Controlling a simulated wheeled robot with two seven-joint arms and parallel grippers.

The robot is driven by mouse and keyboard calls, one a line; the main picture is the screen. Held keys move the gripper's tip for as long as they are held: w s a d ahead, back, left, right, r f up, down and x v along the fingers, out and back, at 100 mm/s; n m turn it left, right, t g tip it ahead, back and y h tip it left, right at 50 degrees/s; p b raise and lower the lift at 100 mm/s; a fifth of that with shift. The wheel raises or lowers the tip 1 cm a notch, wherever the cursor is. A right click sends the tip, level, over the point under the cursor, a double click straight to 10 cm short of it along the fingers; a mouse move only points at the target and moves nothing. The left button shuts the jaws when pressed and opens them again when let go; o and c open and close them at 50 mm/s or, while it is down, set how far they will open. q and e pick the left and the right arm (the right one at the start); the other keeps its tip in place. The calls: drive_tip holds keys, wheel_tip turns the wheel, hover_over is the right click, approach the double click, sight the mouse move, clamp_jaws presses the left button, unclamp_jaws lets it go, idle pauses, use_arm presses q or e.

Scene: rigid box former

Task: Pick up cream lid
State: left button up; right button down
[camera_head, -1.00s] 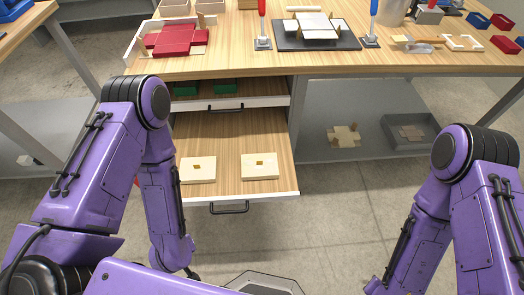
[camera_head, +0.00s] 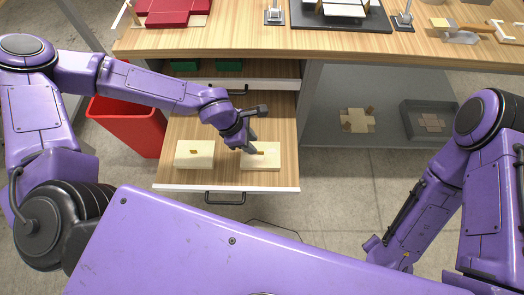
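Two cream lids lie flat in the open lower drawer (camera_head: 228,177). The left cream lid (camera_head: 194,161) and the right cream lid (camera_head: 260,161) each have a small brown mark or tab on top. My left gripper (camera_head: 248,145) reaches in from the left and points down over the back left part of the right lid. Its fingers are small and partly hidden by the wrist, so I cannot tell whether they touch the lid or how far apart they are. My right arm (camera_head: 425,195) hangs at the right and its gripper is out of the picture.
An upper drawer (camera_head: 265,71) with green pieces is partly open just behind. The wooden table (camera_head: 200,42) above carries a red piece (camera_head: 178,10) and a dark board. A red bin (camera_head: 128,122) stands left of the drawer. A grey lower shelf (camera_head: 330,110) holds cream flat pieces.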

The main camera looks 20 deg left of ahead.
sight(262, 151)
use_arm(q)
drive_tip(key=shift+d+f, duration=0.2)
drive_tip(key=shift+f, duration=0.35)
drive_tip(key=x, duration=0.5)
drive_tip(key=shift+w+r, duration=0.1)
drive_tip(key=shift+w, duration=0.25)
drive_tip(key=shift+d+f, duration=0.15)
drive_tip(key=shift+f, duration=0.15)
drive_tip(key=shift+c, duration=0.3)
drive_tip(key=c, duration=0.6)
clamp_jaws()
drive_tip(key=shift+r, duration=0.1)
wheel_tip(262, 151, up, 28)
drive_tip(key=p, duration=0.2)
drive_tip(key=shift+p, duration=0.4)
